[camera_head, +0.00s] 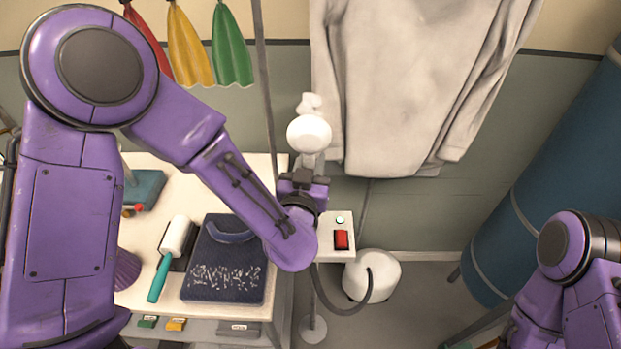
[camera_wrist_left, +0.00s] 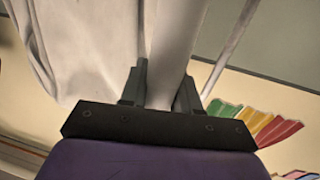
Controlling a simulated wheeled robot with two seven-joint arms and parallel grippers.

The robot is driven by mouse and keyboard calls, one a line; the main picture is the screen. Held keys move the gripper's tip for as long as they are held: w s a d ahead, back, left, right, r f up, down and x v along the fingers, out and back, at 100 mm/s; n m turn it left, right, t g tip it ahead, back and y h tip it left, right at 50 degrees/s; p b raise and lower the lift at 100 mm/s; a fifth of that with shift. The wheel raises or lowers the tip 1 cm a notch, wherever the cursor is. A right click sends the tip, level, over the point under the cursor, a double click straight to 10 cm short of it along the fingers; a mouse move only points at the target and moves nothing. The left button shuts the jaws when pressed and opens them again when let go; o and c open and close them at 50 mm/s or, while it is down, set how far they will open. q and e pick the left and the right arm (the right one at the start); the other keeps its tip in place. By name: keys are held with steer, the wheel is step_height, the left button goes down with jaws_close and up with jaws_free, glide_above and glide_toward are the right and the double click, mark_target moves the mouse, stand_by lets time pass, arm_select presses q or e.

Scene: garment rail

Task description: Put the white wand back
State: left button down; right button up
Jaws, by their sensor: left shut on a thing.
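The white wand (camera_head: 309,134) is held upright by my left gripper (camera_head: 303,178), with its round white head above the jaws. The left jaws are shut on its pale handle, which also shows between the two dark fingers in the left wrist view (camera_wrist_left: 172,45). In the head view the wand is in front of the wall, just left of the hanging grey shirt (camera_head: 410,75). Its lower end is hidden behind my left arm. A pale control box (camera_head: 327,248) with a green button and a red switch is just below the gripper. My right gripper is out of view.
A thin pole (camera_head: 264,80) rises beside the wand. A white canister (camera_head: 371,268) with a dark hose stands on the floor. The table (camera_head: 145,235) at left holds a lint roller (camera_head: 176,240) and a dark folded cloth (camera_head: 225,270). A blue cylinder (camera_head: 545,170) is at right.

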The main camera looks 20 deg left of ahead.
arm_select(q)
steer(key=f, duration=0.4)
steer(key=shift+w+f, duration=0.1)
steer(key=shift+w, duration=0.1)
steer(key=c, duration=0.8)
jaws_free()
steer(key=shift+w, duration=0.1)
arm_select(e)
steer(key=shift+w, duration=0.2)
arm_select(q)
steer(key=s+p, duration=0.1)
steer(key=s, duration=0.3)
steer(key=s+d+p, duration=0.1)
steer(key=s, duration=0.3)
steer(key=s+p, duration=0.1)
steer(key=s, duration=0.3)
steer(key=shift+d+r, duration=0.15)
steer(key=shift+r, duration=0.05)
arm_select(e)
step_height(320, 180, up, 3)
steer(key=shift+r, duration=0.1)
